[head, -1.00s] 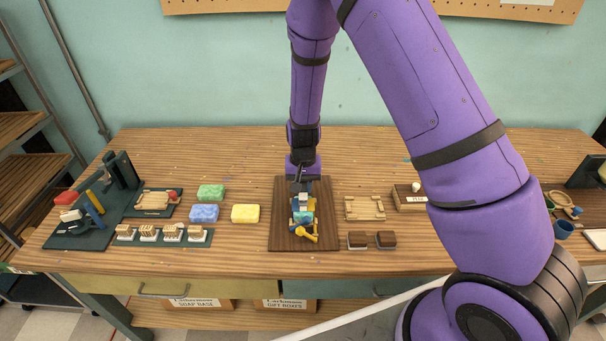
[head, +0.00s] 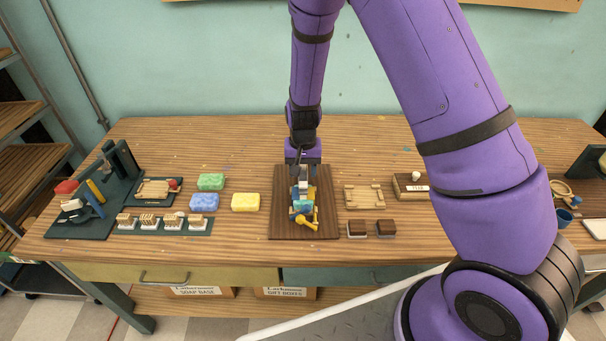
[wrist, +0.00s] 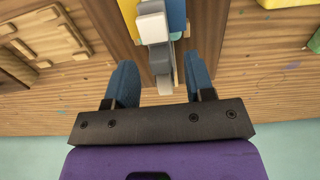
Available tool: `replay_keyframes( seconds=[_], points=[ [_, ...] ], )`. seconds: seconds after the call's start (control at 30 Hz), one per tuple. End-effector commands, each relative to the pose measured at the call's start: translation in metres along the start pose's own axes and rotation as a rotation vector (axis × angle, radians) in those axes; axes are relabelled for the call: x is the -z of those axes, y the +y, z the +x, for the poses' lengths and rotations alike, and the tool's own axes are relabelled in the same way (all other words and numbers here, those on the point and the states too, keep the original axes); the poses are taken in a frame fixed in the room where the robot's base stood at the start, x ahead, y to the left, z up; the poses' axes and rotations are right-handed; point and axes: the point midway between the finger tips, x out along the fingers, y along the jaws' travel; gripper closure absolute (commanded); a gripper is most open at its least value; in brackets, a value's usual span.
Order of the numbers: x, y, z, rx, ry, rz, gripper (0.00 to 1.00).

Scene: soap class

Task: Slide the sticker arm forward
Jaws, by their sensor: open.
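The sticker device stands on a dark wooden board (head: 280,205) in the middle of the bench. It has a blue and yellow body (wrist: 176,18), a teal block (head: 301,206) and a yellow handle (head: 308,221) at its near end. Its grey-white arm (wrist: 158,48) points toward my gripper in the wrist view. My gripper (wrist: 161,78) is open at the far end of the device. Its two blue fingers stand on either side of the arm's grey end, with visible gaps. I cannot tell from the head view (head: 303,172) whether a finger touches it.
Left are green (head: 211,181), blue (head: 203,202) and yellow soap bars (head: 245,202) and a dark green stand (head: 80,212). Bare tabletop lies behind the board.

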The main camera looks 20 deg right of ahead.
Motion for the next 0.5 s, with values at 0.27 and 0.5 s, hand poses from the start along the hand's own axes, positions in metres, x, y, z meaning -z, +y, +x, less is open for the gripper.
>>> replay_keyframes(
  seconds=[0.27, 0.5],
  points=[
    [0.0, 0.0, -0.053, 0.002, 0.003, -0.001, 0.51],
    [-0.001, 0.0, -0.08, 0.0, 0.0, 0.0, 0.51]
  ],
)
